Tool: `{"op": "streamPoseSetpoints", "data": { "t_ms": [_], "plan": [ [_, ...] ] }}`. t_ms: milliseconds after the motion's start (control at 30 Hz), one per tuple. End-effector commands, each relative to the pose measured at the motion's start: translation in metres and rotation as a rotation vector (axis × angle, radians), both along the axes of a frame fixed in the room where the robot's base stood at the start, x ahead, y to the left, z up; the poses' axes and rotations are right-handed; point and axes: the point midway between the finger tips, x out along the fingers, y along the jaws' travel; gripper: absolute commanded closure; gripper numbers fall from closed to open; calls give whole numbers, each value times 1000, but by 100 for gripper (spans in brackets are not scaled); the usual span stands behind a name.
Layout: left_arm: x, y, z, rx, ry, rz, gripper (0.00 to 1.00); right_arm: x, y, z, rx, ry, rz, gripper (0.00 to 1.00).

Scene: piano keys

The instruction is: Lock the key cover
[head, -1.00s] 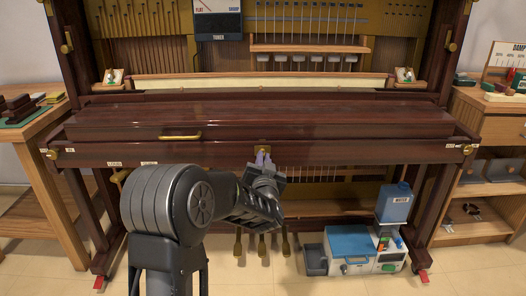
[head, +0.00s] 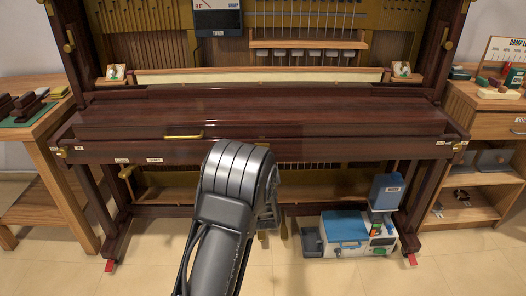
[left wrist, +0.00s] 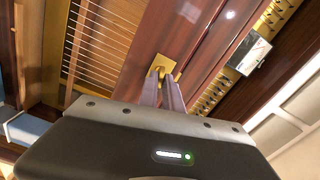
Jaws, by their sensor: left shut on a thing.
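The key cover (head: 300,121) is a long dark red-brown lid lying down across the piano, with a brass handle (head: 184,136) at its left front. In the left wrist view, a brass lock plate (left wrist: 164,66) sits on the front rail with a small brass piece at its middle. My left gripper (left wrist: 162,82) is at this plate, its pale fingers shut on the small brass piece. It looks like a key or knob, mostly hidden between the fingertips. In the head view my left arm hides the lock and the fingertips. My right gripper is not in view.
Brass latches (head: 62,153) sit at the rail's ends. A wooden side table (head: 42,137) and a shelf unit (head: 480,125) flank the piano.

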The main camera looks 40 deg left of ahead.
Motion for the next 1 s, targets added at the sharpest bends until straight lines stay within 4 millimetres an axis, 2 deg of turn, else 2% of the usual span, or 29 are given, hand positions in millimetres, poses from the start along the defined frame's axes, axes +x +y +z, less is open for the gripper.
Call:
{"op": "streamPoseSetpoints", "data": {
  "t_ms": [33,300,933,967,1000],
  "plan": [
    [1,-2,3,31,25,-3,100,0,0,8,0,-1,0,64],
    [1,-1,1,162,122,-2,100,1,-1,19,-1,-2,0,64],
    [1,-1,-1,213,161,-1,100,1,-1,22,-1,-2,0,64],
    [0,-1,-1,213,161,-1,89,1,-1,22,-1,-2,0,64],
    [0,-1,-1,213,161,-1,86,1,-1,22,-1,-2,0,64]
  ]
}}
